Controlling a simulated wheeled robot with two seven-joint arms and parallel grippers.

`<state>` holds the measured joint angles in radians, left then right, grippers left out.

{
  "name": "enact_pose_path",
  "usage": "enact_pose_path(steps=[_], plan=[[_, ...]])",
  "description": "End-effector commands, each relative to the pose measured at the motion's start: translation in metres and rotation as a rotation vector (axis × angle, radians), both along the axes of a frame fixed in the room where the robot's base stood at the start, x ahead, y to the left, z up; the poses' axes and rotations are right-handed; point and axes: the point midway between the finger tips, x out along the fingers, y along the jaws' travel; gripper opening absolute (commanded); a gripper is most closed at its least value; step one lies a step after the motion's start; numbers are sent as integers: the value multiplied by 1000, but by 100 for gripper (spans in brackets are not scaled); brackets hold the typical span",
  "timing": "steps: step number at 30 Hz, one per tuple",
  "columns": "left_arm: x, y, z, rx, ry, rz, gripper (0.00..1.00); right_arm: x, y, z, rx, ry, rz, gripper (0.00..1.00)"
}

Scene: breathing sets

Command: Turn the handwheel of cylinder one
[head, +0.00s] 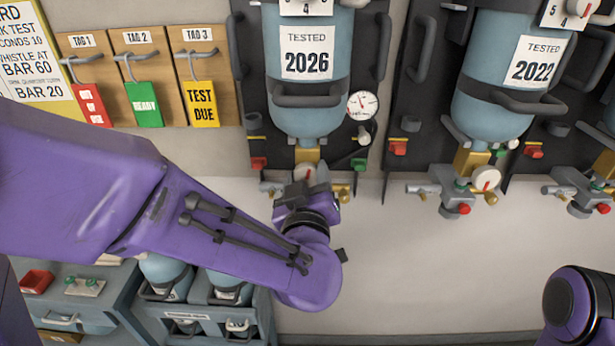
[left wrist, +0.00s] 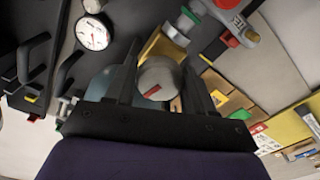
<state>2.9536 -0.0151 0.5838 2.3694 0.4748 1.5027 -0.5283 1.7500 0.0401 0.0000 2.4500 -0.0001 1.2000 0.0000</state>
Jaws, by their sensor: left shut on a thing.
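The blue cylinder marked TESTED 2026 (head: 304,100) hangs upside down on a dark backboard, with a brass valve (head: 307,155) at its lower end. Below the valve is a round pale handwheel (head: 307,174) with a red mark, partly hidden by my gripper. My left gripper (head: 309,185) reaches up to it from below. In the left wrist view the handwheel (left wrist: 160,78) sits between the two dark fingers of the left gripper (left wrist: 160,88), which is shut on it. Only a purple and black part of my right arm shows at lower right; its gripper is out of view.
A pressure gauge (head: 362,105) is right of the cylinder. A second blue cylinder marked 2022 (head: 500,90) hangs to the right. Red, green and yellow tags (head: 202,104) hang on boards at left. A crate (head: 190,318) with cylinders stands below. The wall at lower middle is bare.

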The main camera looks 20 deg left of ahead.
Motion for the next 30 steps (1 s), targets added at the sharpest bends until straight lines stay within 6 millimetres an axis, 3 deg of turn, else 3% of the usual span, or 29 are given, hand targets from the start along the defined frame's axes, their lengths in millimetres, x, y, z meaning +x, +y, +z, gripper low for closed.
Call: enact_pose_path(steps=[1, 28, 29, 30], plan=[[-2, 0, -7, 6, 17, -3, 23, 0, 0, -1, 0, 0, 0, 43], [-2, -1, -9, 4, 21, -4, 23, 0, 0, -2, 0, 0, 0, 43], [-2, 0, -9, 3, 21, -4, 63, 0, 0, -2, 0, 0, 0, 43], [-2, 0, -9, 4, 20, -4, 76, 0, 0, -2, 0, 0, 0, 43]])
